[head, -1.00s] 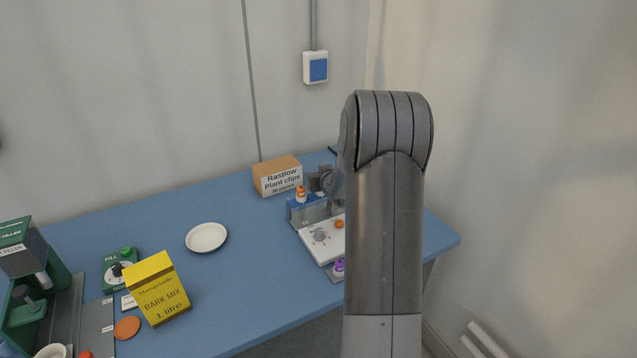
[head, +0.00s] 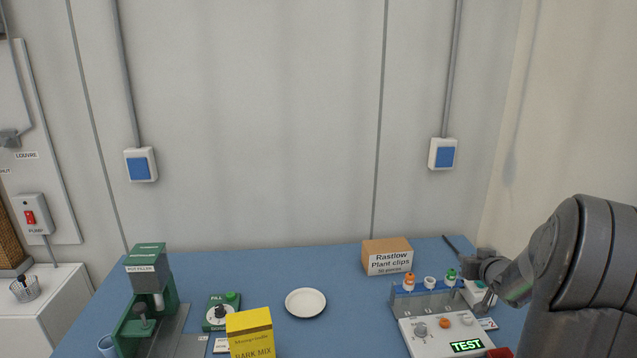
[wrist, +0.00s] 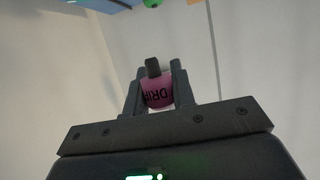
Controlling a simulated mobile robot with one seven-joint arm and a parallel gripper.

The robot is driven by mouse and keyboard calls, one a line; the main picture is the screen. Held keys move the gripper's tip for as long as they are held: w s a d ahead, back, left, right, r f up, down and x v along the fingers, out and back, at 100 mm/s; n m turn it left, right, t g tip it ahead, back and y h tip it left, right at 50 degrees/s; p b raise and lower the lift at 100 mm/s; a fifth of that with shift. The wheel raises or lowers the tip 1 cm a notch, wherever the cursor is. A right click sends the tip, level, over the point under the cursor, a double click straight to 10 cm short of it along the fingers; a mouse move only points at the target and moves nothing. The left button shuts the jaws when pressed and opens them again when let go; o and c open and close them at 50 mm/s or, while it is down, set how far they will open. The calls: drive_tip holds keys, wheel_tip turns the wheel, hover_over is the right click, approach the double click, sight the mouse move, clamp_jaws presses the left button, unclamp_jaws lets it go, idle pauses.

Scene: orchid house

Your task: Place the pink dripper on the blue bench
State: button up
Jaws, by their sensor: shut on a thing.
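My gripper (wrist: 158,70) is shut on the pink dripper (wrist: 158,93) in the wrist view. The dripper has a dark top and black lettering, partly visible, starting "DRI", and sits between the two fingers. The blue bench (head: 350,275) runs along the wall in the head view. There my arm is at the right and its hand is beside the test station at the bench's right end. I cannot make out the pink dripper or the fingertips in the head view.
The test station (head: 433,342) has a lit TEST display and a rack (head: 437,301) holding small capped items. A carton of plant clips (head: 387,257), a white saucer (head: 305,303), a yellow bark mix box (head: 250,335) and a green pot filler (head: 148,300) stand on the bench. Blue surface around the saucer is clear.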

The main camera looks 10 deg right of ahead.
drive_tip(key=a+f, duration=0.3)
drive_tip(key=a, duration=0.7)
drive_tip(key=a+f+m+h, duration=0.1)
drive_tip(key=a+f, duration=0.2)
drive_tip(key=a, duration=0.8)
drive_tip(key=a+f+m+h, duration=0.1)
drive_tip(key=a+f, duration=0.2)
drive_tip(key=a, duration=0.8)
drive_tip(key=shift+a+f+g, duration=0.15)
drive_tip(key=shift+f+g, duration=0.15)
drive_tip(key=shift+f, duration=0.1)
drive_tip(key=w+d+r+n+y, duration=0.1)
drive_tip(key=w+d+r, duration=0.25)
drive_tip(key=d, duration=0.45)
drive_tip(key=w+d+r+n+y, duration=0.1)
drive_tip(key=w+d+r, duration=0.1)
drive_tip(key=d+r, duration=0.35)
drive_tip(key=s+d, duration=0.3)
drive_tip(key=d, duration=0.7)
drive_tip(key=s+d+r, duration=0.1)
drive_tip(key=s+d, duration=0.2)
drive_tip(key=d, duration=0.7)
